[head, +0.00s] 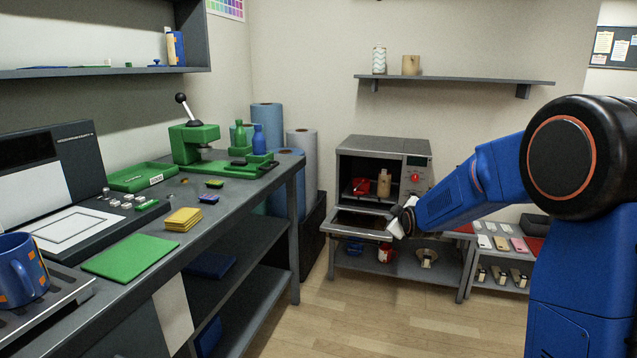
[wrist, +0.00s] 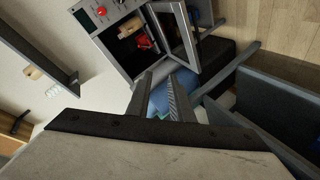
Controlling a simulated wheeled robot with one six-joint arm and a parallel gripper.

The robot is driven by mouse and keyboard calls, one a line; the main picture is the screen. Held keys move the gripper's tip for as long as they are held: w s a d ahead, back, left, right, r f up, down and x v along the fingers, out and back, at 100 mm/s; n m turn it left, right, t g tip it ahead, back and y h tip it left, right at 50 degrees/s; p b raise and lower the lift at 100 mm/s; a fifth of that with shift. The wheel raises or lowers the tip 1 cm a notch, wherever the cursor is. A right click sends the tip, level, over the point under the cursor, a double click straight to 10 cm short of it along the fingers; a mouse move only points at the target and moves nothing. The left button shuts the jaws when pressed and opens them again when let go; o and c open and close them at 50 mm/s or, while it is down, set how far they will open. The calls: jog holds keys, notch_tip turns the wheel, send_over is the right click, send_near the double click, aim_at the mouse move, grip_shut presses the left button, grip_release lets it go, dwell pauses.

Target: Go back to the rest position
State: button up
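My gripper (head: 403,219) is at the end of my blue arm, in front of the open oven in the head view. Its fingers are small there. In the wrist view the two grey fingers (wrist: 163,88) stand apart with a gap between them and nothing held. The oven (head: 385,154) stands on a low grey table, its door (head: 359,222) folded down. Inside are a red object (head: 384,184) and a tan cylinder (head: 361,186). The oven is at the top of the wrist view. A blue mug with orange squares (head: 20,270) stands at the far left.
A long workbench (head: 225,205) on the left carries a green press (head: 193,143), a green tray (head: 140,177) and yellow sheets (head: 184,219). Blue rolls (head: 266,118) stand behind it. A wall shelf (head: 450,80) is above the oven. The wooden floor (head: 400,310) between is clear.

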jog(key=s+d+r+m+g, duration=0.1)
jog(key=s+r+m, duration=0.1)
jog(key=s, duration=0.5)
jog(key=s+d+r+m+g, duration=0.1)
jog(key=s+r, duration=0.1)
jog(key=s, duration=0.6)
jog(key=s+d+f+m+g, duration=0.1)
jog(key=s+f+m+g, duration=0.1)
jog(key=s, duration=1.8)
jog(key=s+f+m+g, duration=0.3)
jog(key=s+m+g, duration=0.1)
jog(key=s, duration=1.7)
jog(key=shift+s+d+m+g+h, duration=0.3)
jog(key=shift+d+m+h, duration=0.1)
jog(key=shift+m, duration=0.3)
